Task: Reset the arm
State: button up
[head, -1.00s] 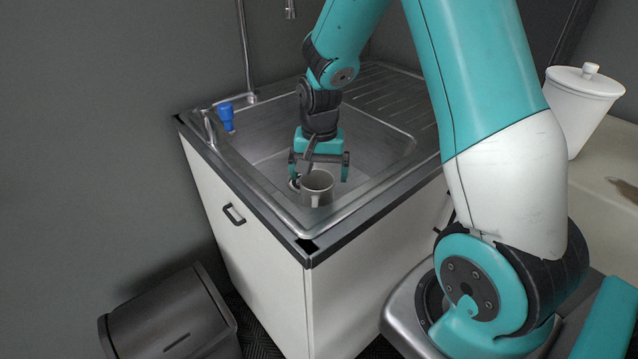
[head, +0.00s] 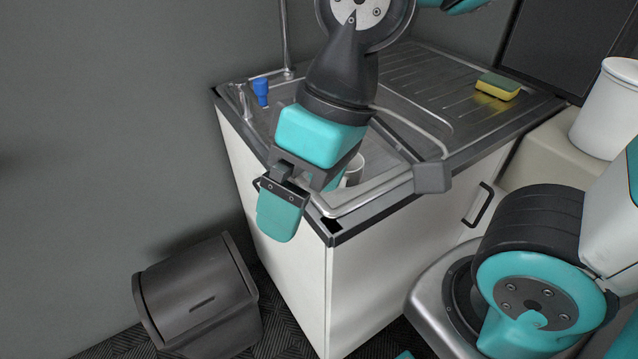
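My gripper (head: 330,190) is raised close to the camera, above the front edge of the sink. Its teal body and one teal finger pad show clearly at the left; the far side is partly hidden by the gripper body. It looks open, with nothing held. A pale mug (head: 354,169) stands in the front of the sink basin behind my gripper, mostly hidden by it and apart from it as far as I can see.
The sink unit (head: 370,210) has a drainboard at the back right. A yellow-green sponge (head: 497,87) lies there. A blue bottle (head: 261,91) stands by the tap. A white canister (head: 608,108) is at right. A dark bin (head: 198,296) stands on the floor at left.

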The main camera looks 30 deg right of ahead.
notch_tip(320, 180, up, 6)
jog(key=s+p, duration=0.1)
jog(key=p, duration=0.5)
jog(key=shift+s+a+n, duration=0.2)
jog(key=shift+a+n, duration=0.1)
jog(key=shift+n, duration=0.1)
jog(key=shift+d, duration=0.1)
